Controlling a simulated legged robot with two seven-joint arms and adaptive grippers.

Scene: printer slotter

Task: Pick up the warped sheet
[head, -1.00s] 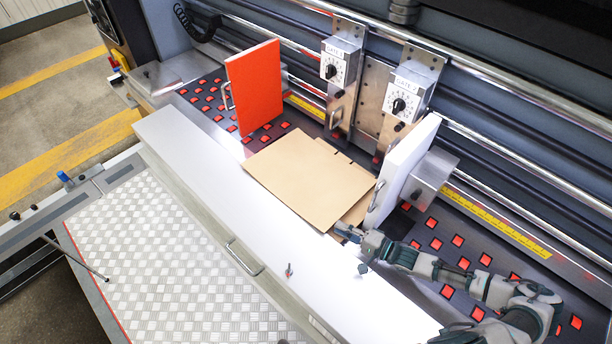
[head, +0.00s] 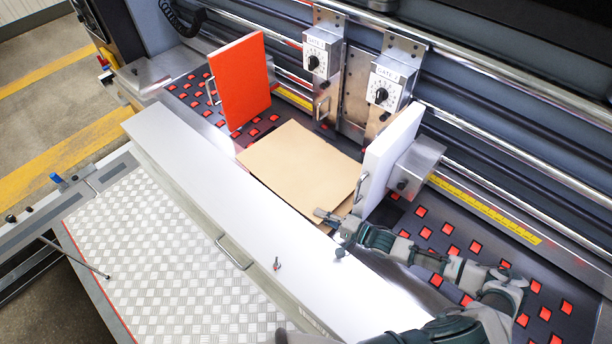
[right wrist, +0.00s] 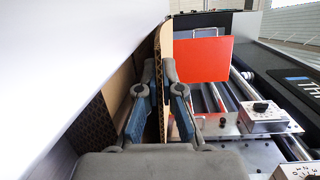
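A tan cardboard sheet (head: 300,165) lies on the machine bed between the orange plate and the white plate. A small piece of cardboard (head: 346,206) shows at its near right corner, beside the white plate. My right gripper (head: 322,216) is at that corner. A corrugated edge (right wrist: 164,40) runs up past the fingertips. Which sheet is warped is unclear. My left gripper is not in view.
The orange plate (head: 240,85) stands left of the sheet, the white plate (head: 388,160) right of it. A long white ledge (head: 200,165) borders the near side. Two gate dial boxes (head: 388,88) stand behind. The checkered platform (head: 150,270) is clear.

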